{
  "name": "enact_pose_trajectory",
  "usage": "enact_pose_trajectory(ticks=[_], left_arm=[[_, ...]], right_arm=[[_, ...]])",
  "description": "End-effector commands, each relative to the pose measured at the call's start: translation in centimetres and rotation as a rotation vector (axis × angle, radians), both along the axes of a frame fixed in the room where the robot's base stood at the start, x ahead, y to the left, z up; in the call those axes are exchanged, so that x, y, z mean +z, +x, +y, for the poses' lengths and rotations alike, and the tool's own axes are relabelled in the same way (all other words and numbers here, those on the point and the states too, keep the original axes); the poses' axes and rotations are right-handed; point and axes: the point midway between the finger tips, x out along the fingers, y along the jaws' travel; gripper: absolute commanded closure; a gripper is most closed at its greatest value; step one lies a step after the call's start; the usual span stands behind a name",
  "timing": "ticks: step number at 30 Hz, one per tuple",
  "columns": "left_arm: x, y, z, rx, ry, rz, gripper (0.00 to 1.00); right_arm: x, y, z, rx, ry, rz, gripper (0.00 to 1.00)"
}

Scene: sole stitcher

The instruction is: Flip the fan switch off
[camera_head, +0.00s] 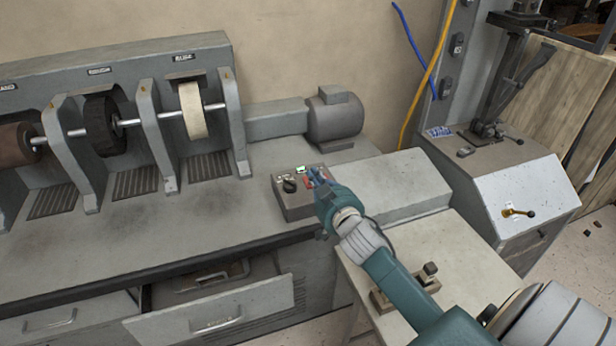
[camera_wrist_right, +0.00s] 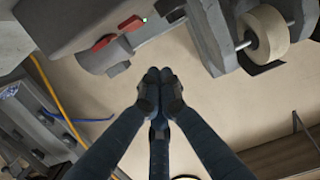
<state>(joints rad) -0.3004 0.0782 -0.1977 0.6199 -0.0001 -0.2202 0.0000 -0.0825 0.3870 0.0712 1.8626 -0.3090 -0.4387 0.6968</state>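A grey control box (camera_head: 298,208) sits on the bench, right of the wheels. Its top has a black knob (camera_head: 289,185) and a small green-lit part (camera_head: 300,168). My right gripper (camera_head: 312,174) is over the box's right side and covers part of its top. In the right wrist view two red switches (camera_wrist_right: 103,42) (camera_wrist_right: 131,22) show beyond the fingers, near a green light (camera_wrist_right: 145,18). I cannot tell which one is the fan switch, or its position. The right gripper's fingertips (camera_wrist_right: 157,75) are together with nothing between them. Contact with the box is unclear. My left gripper is not in view.
A bench machine with several wheels (camera_head: 193,110) stands on the left. A motor (camera_head: 335,116) is behind the box, and a raised grey cover (camera_head: 400,180) is right of it. An open drawer (camera_head: 215,315) juts out below. A grey cabinet (camera_head: 525,195) stands at the right.

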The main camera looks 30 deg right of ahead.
Motion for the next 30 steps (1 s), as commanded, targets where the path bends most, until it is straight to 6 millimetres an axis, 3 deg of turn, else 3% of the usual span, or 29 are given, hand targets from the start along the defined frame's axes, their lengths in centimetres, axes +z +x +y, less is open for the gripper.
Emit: enact_pose_trajectory(ticks=[7,9,15,30], left_arm=[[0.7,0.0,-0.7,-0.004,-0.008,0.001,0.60],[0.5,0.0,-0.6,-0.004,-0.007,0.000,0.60],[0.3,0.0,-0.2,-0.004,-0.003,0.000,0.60],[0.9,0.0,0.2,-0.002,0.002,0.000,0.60]], right_arm=[[-0.4,5.2,-1.3,-0.001,-0.002,0.000,1.00],[-2.3,5.0,-1.2,-0.002,0.003,0.004,1.00],[-4.2,5.2,-1.3,-0.001,0.001,0.001,1.00],[-4.4,5.3,-1.3,0.000,0.002,0.007,1.00]])
